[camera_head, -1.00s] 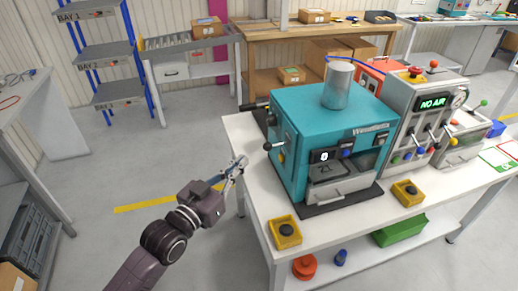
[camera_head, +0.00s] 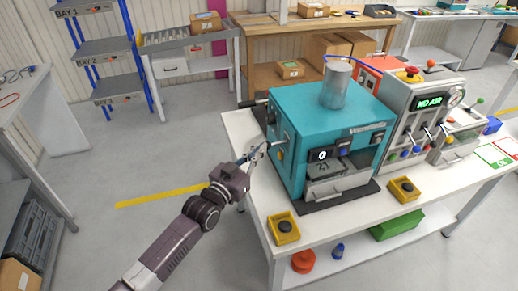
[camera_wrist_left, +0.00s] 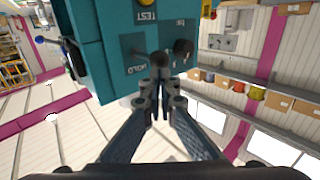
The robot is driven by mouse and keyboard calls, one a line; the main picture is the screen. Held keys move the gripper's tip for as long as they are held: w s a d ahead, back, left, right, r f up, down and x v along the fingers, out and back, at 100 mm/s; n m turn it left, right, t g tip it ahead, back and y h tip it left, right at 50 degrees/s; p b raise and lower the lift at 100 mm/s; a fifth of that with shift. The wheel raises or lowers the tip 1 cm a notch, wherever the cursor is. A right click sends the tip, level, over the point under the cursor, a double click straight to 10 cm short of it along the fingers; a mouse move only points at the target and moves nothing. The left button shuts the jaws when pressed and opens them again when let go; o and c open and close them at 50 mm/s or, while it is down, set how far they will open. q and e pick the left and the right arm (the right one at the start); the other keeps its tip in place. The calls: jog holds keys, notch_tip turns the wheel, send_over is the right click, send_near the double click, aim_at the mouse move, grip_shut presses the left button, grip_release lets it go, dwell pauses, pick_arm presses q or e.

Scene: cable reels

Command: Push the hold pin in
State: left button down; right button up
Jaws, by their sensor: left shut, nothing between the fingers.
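The teal machine (camera_head: 325,105) stands on the white bench. In the left wrist view its side panel (camera_wrist_left: 115,50) carries a HOLD label, upside down. A black ball knob (camera_wrist_left: 158,59) on a thin rod sits beside that label, just ahead of my fingertips. I take it for the hold pin. My left gripper (camera_head: 260,151) is at the machine's left side, fingers together and empty; it also shows in the left wrist view (camera_wrist_left: 160,85). I cannot tell whether the tips touch the knob. In the head view the gripper largely hides the knob. My right gripper is out of view.
A second black knob (camera_wrist_left: 183,47) is close to the fingertips, and a yellow button (camera_wrist_left: 147,2) is by the TEST label. A grey unit (camera_head: 420,120) reading NO AIR stands right of the machine. Yellow button boxes (camera_head: 283,236) sit at the bench's front. Floor to the left is free.

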aim_at(270, 145)
pick_arm(q)
jog(key=d, duration=0.1)
jog(key=w+d+b, duration=0.1)
jog(key=d, duration=0.1)
jog(key=shift+w+d, duration=0.1)
jog(key=shift+d, duration=0.2)
jog(key=shift+r, duration=0.1)
